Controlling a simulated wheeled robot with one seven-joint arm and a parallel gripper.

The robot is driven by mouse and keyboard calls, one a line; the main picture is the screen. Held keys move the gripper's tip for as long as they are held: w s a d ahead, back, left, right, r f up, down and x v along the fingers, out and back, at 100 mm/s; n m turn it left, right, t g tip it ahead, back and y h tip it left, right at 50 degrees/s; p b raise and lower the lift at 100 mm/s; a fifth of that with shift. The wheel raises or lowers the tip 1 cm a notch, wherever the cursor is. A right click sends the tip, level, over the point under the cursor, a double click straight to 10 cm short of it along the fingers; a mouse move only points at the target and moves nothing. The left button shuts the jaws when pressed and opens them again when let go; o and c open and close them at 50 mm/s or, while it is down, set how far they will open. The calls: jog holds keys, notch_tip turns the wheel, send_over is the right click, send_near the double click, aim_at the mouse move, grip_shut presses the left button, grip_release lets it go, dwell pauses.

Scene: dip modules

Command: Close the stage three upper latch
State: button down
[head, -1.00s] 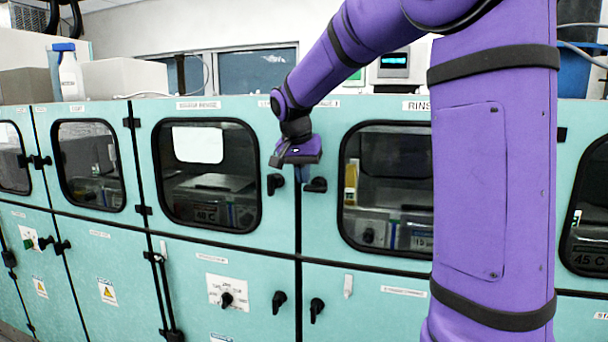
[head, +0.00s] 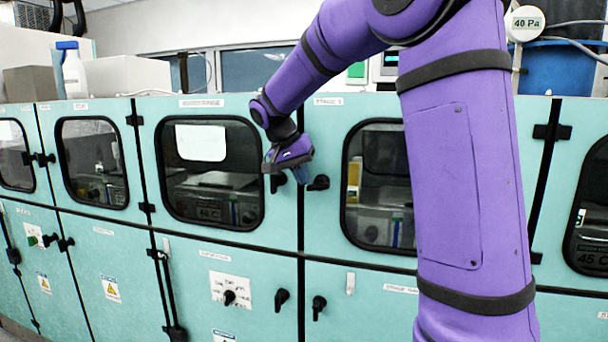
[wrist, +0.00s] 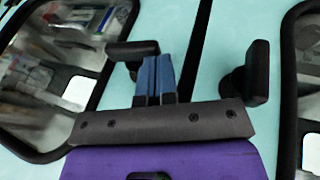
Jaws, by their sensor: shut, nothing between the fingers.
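Two black upper latches flank the seam between two teal doors: a left one (head: 277,183), partly behind my gripper, and a right one (head: 318,183). I cannot tell from the labels which is stage three. My gripper (head: 302,176) is at the seam between them, its blue fingers together and empty. In the wrist view, the fingers (wrist: 155,78) are beside the left latch (wrist: 135,48), very close to it; contact is unclear. The right latch (wrist: 257,74) stands apart to their right.
Windowed doors (head: 208,172) and (head: 378,188) lie on either side of the seam. My purple arm hides part of the right door.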

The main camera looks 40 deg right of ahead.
jog(key=shift+w+a+f, duration=0.15)
jog(key=shift+w+f, duration=0.05)
jog(key=shift+f, duration=0.4)
dwell(0.6)
